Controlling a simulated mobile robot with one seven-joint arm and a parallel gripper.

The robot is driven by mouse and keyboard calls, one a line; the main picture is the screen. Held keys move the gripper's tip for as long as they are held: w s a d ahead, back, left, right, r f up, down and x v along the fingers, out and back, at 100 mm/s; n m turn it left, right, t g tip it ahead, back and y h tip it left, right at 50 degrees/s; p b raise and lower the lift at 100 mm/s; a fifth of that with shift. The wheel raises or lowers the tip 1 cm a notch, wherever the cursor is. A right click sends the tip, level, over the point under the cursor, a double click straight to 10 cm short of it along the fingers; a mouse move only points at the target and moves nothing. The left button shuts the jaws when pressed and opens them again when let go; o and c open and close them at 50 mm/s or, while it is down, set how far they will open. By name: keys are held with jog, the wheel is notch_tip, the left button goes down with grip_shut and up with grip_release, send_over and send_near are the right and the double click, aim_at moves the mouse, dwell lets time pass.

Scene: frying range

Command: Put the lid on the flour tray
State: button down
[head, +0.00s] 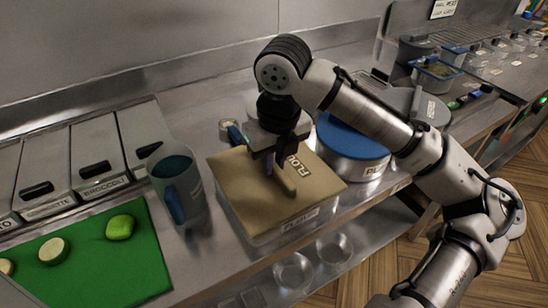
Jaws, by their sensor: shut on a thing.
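The flour tray (262,228) is a pale, see-through box on the steel counter, with a label on its front wall. The tan lid (234,187), with a label reading "FLOU…" on top, covers the tray's top. I cannot tell whether it sits fully down on the rim or slightly above it. My gripper (278,172) points down at the middle of the lid and is shut on its raised tan handle. The gripper and wrist hide part of the lid's far side.
A jug (186,186) with a blue handle stands close to the left of the tray. A round container with a blue lid (352,137) stands to the right. A green board (85,262) with cut vegetables lies at the left front. Labelled bins (95,150) line the back left.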

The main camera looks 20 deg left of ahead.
jog(key=c, duration=1.3)
grip_release()
jog(key=shift+c, duration=0.2)
